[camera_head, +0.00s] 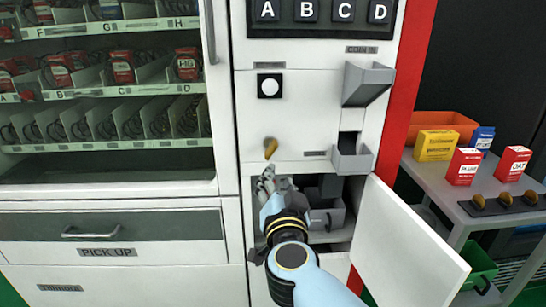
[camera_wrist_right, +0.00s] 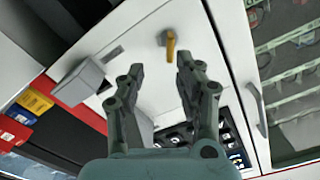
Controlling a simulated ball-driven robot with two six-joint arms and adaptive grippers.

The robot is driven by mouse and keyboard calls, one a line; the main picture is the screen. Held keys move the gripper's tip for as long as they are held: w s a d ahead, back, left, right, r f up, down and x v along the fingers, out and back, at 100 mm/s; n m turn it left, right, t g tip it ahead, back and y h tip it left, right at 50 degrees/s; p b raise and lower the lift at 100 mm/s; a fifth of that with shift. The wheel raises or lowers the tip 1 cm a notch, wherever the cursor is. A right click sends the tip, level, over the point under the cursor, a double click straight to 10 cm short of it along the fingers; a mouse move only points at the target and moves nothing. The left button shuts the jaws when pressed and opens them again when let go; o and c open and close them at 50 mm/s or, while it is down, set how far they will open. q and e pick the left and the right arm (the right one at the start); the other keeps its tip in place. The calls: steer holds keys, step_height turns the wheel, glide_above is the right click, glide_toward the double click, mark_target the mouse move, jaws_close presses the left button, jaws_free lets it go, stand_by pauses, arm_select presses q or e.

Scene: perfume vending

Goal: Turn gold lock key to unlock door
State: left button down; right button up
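The gold lock key (camera_head: 270,148) sticks out of the white front panel of the vending machine, just above the small compartment. It also shows in the right wrist view (camera_wrist_right: 171,46), just beyond the fingertips. My right gripper (camera_head: 266,179) is right below the key in the head view. Its two fingers are spread with an empty gap between them in the wrist view (camera_wrist_right: 160,66), and they do not hold the key. The small white door (camera_head: 402,245) below the panel stands swung open to the right. My left gripper is out of view.
The open compartment (camera_head: 329,236) holds a grey bin. Grey coin chutes (camera_head: 367,84) jut out above right of the key. A large glass door with a handle (camera_head: 209,32) is at left. A side table (camera_head: 506,222) with boxes and an orange tray (camera_head: 440,124) stands at right.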

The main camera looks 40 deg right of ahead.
mark_target(272, 152)
steer(key=x, duration=0.3)
steer(key=r+x, duration=0.1)
steer(key=x, duration=0.3)
steer(key=r+b+x, duration=0.1)
steer(key=x, duration=0.3)
steer(key=shift+w+a+r, duration=0.1)
steer(key=shift+w+a, duration=0.05)
steer(key=shift+w, duration=0.05)
jaws_close()
